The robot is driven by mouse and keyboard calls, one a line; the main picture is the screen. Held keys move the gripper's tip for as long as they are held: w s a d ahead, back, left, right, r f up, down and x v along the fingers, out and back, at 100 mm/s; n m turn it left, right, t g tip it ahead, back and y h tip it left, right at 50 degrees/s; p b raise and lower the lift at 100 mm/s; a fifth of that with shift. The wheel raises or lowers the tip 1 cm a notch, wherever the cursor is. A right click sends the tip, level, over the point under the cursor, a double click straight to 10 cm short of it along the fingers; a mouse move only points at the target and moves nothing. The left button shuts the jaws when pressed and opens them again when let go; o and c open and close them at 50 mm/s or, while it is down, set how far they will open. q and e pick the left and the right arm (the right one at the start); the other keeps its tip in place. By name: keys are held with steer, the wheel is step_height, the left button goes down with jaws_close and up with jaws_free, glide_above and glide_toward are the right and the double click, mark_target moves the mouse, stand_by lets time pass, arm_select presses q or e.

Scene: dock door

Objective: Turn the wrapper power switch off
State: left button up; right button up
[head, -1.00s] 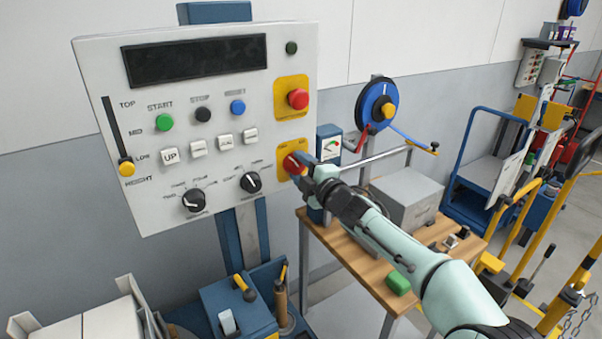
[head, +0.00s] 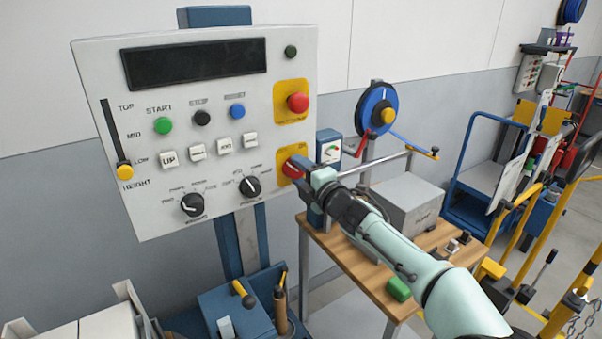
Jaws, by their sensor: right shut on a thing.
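The wrapper's control panel (head: 90,100) is a pale upright board with a dark display, buttons and knobs. The red power switch (head: 291,168) sits on a yellow plate (head: 283,156) at the panel's lower right. My right gripper (head: 299,168) is at this switch and shut on it. The gripper and wrist cover part of the switch and plate. A red mushroom button (head: 298,102) sits on another yellow plate above. My left gripper is not in view.
Two black knobs (head: 192,204) and a yellow-tipped slider (head: 125,171) are on the panel. A wooden bench (head: 345,252) with a grey box (head: 408,205) and a green block (head: 398,289) stands under my right arm. Yellow rails and carts fill the right side.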

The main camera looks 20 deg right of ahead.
steer(key=o, duration=1)
steer(key=shift+o, duration=0.2)
steer(key=shift+s+d, duration=0.1)
steer(key=shift+s, duration=0.25)
steer(key=s+d+b, duration=0.1)
steer(key=s+b, duration=0.1)
steer(key=s, duration=1)
steer(key=shift+s+d, duration=0.25)
steer(key=shift+d, duration=0.1)
